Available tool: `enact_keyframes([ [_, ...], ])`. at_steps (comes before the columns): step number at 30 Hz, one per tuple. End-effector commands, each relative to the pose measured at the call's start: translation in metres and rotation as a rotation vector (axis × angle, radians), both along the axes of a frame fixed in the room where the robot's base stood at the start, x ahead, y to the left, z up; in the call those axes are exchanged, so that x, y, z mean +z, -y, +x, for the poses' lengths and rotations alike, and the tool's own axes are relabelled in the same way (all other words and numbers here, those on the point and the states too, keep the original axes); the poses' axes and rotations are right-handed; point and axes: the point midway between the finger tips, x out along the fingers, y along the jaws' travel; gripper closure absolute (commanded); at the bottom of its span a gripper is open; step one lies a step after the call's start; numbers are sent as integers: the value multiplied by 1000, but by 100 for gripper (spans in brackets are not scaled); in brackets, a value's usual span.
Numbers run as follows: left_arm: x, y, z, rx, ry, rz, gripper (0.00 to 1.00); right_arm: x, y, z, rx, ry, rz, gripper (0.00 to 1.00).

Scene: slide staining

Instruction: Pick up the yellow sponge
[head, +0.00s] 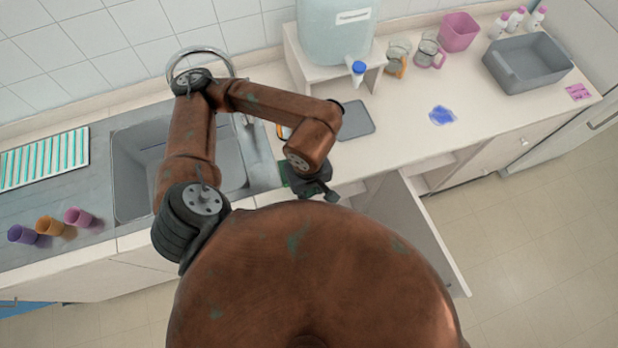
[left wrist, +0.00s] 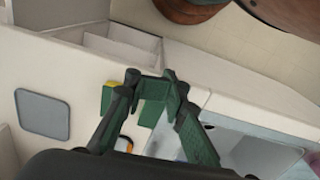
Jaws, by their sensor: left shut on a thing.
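The yellow sponge (left wrist: 107,97) shows as a small yellow patch beside one finger in the left wrist view. Green surface shows between the fingers and seems to be its scouring side, though I cannot tell for sure. My left gripper (left wrist: 152,78) is shut on the sponge, whose larger part the fingers hide. In the head view my left gripper (head: 318,196) is over the counter's front edge, just right of the sink, with some green beside it. My right gripper is not in view.
An open drawer (head: 437,245) juts out below the counter. The sink (head: 135,160) and tap are left. A grey mat (head: 356,120), blue stain (head: 442,115), water tank (head: 335,30), mugs and grey basin (head: 530,72) are right. Cups (head: 80,217) stand far left.

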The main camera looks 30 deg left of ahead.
Motion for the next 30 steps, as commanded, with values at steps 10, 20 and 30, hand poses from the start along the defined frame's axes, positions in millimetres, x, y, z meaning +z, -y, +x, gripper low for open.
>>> enact_keyframes([
  [10,0,0,0,0,0,0,81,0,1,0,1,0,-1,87],
  [20,0,0,0,-1,0,0,59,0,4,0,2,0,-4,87],
  [30,0,0,0,-1,0,0,35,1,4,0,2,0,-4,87],
])
